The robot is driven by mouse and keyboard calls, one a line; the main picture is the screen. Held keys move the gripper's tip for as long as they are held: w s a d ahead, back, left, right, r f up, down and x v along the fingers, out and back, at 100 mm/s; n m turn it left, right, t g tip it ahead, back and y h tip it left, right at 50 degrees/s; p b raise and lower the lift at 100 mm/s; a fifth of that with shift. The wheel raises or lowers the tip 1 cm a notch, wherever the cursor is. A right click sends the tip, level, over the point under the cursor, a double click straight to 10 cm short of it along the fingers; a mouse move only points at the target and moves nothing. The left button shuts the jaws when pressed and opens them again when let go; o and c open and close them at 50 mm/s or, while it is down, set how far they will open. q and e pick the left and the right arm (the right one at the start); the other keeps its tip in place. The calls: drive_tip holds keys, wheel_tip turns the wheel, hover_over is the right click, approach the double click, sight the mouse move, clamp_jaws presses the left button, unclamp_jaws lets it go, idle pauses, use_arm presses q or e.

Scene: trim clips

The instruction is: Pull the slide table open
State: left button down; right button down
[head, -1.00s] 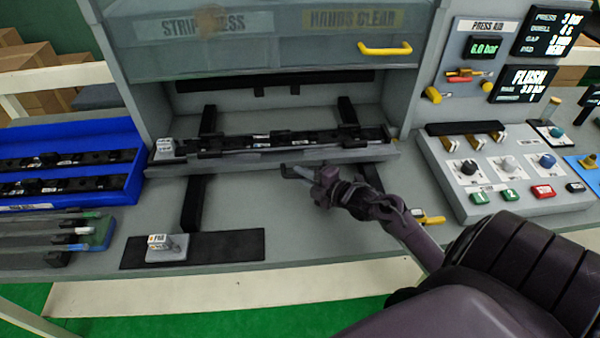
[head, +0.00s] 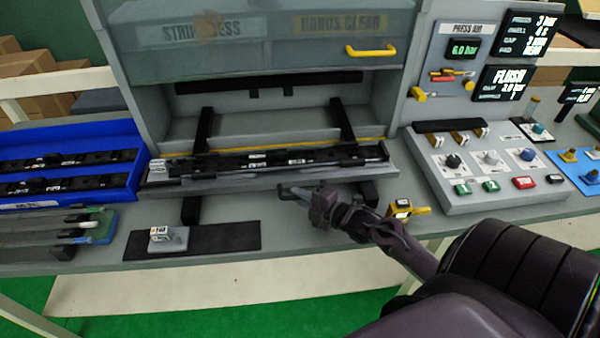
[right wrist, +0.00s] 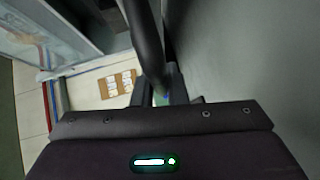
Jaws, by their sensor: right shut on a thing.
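The slide table (head: 215,183) is a grey plate under the press opening, carrying a long black fixture (head: 270,160) with a trim strip along it. It stands forward of the press, with a yellow line showing behind it. A small dark handle (head: 284,189) projects at its front edge. My right gripper (head: 297,194) is shut on the handle, right of the table's middle. In the right wrist view, a dark bar (right wrist: 143,35) runs down between the fingers of the gripper (right wrist: 165,88); the fingertips are partly hidden. My left gripper is not in view.
A blue tray (head: 140,165) with black strips stands left. A black mat (head: 225,238) with a small grey block (head: 167,238) lies in front. A button panel (head: 500,200) stands right. The clear press guard (head: 240,45) with its yellow handle (head: 370,50) is above.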

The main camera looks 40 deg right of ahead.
drive_tip(key=c, duration=1.5)
unclamp_jaws()
drive_tip(key=shift+w, duration=0.1)
drive_tip(key=shift+o, duration=0.2)
drive_tip(key=b+v, duration=0.1)
drive_tip(key=v, duration=0.5)
drive_tip(key=shift+s+d+f+b, duration=0.1)
drive_tip(key=shift+s+d+b, duration=0.05)
drive_tip(key=shift+s+b, duration=0.15)
drive_tip(key=shift+s+d+r, duration=0.15)
drive_tip(key=shift+s+r, duration=0.1)
drive_tip(key=shift+s, duration=0.3)
drive_tip(key=shift+f, duration=0.1)
